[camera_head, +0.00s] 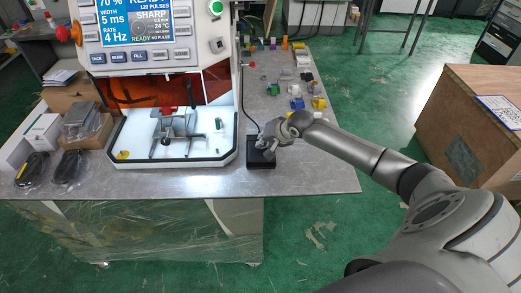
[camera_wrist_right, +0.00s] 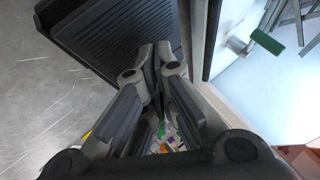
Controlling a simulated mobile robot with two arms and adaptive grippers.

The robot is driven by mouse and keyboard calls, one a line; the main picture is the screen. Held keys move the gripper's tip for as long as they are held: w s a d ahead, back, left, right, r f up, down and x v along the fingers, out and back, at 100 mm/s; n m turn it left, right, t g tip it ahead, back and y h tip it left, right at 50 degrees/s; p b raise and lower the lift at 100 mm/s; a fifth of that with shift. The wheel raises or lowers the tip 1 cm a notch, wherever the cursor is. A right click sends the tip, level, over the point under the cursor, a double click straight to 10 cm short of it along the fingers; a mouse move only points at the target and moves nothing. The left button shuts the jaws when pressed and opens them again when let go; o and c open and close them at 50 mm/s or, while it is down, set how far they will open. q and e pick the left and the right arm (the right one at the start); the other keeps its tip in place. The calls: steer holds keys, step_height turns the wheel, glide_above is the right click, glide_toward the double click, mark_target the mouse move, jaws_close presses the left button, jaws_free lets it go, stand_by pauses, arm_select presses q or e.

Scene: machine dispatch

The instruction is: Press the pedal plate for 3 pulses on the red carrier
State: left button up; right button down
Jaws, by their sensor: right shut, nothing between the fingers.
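The black pedal plate (camera_head: 261,160) lies on the grey table just right of the machine's white tray. It shows in the right wrist view as a ribbed dark plate (camera_wrist_right: 110,30). My right gripper (camera_head: 268,143) is shut and empty, with its fingertips (camera_wrist_right: 155,52) over the pedal's edge. I cannot tell if they touch it. A grey metal fixture (camera_head: 172,126) stands in the machine's lit chamber, with a small red spot by its top. I cannot tell whether that is the red carrier. My left gripper is out of view.
The machine's panel screen (camera_head: 135,20) shows 5 ms, 4 Hz and "READY NO PULSE". An amber shield (camera_head: 150,88) hangs above the chamber. Several coloured blocks (camera_head: 297,92) lie behind the pedal. Boxes and black cables (camera_head: 68,166) lie at left. The table's front right is clear.

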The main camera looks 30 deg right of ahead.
steer(key=shift+s+a+f, duration=0.1)
steer(key=shift+s+f, duration=0.1)
steer(key=shift+f, duration=0.7)
stand_by(0.7)
steer(key=shift+r, duration=0.1)
steer(key=shift+w+r+p, duration=0.1)
steer(key=shift+r+p, duration=0.75)
steer(key=shift+p, duration=0.15)
steer(key=shift+w+r, duration=0.1)
steer(key=shift+r, duration=0.1)
steer(key=shift+r, duration=0.2)
steer(key=r+p, duration=0.1)
steer(key=p, duration=0.1)
steer(key=r+p, duration=0.1)
steer(key=r, duration=0.1)
steer(key=r+p, duration=0.2)
steer(key=shift+w+d+p, duration=0.2)
steer(key=shift+w+p, duration=0.05)
steer(key=shift+p, duration=0.05)
steer(key=shift+f, duration=0.15)
